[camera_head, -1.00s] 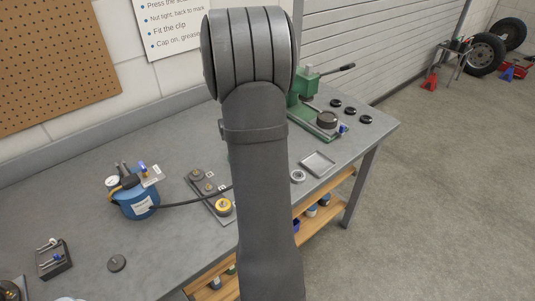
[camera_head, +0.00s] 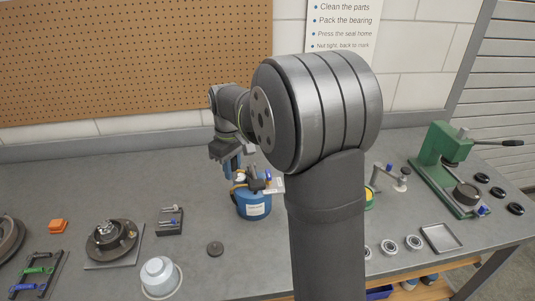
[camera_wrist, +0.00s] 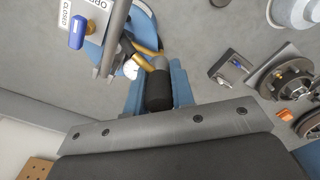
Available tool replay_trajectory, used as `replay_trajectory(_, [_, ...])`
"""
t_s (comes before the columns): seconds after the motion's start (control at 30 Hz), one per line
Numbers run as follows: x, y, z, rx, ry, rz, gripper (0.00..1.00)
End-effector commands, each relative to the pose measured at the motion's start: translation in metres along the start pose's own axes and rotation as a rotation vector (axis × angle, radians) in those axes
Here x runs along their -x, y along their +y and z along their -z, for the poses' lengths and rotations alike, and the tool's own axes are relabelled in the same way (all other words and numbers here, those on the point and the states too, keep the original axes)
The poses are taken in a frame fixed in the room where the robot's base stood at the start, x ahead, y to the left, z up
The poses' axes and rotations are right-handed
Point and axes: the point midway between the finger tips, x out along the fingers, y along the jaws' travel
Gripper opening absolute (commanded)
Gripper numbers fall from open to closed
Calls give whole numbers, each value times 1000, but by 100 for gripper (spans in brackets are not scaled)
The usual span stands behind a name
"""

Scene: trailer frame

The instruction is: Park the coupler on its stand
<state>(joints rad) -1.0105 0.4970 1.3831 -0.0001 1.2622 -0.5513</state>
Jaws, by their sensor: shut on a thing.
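My gripper (camera_head: 231,165) is above the back left of the blue tank (camera_head: 253,206) in the head view. In the wrist view its blue fingers (camera_wrist: 160,88) are shut on the coupler (camera_wrist: 159,92), a dark cylinder with a lighter grey end. The coupler lies close to a brass-coloured piece (camera_wrist: 141,60) beside the tank; I cannot tell whether they touch. The tank carries a valve with a blue lever (camera_wrist: 77,32) and a white plate marked "CLOSED". I cannot make out the coupler's stand for certain. The hose is mostly hidden by my arm.
A green press (camera_head: 445,165) is at the right. The grey bench between is clear.

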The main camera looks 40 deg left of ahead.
Motion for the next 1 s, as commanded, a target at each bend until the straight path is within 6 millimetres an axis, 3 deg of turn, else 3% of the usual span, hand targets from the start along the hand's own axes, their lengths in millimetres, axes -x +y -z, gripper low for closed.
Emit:
replay_trajectory(0.03, [-13, -23, -1, 37, -4, 2, 0])
replay_trajectory(0.2, [-53, -82, -12, 137, -3, 1, 0])
replay_trajectory(0.4, [-80, -124, -26, 219, -1, 0, 0])
replay_trajectory(0.6, [-92, -136, -32, 243, 0, 0, 0])
replay_trajectory(1.0, [-128, -135, -32, 241, -1, 0, 0])
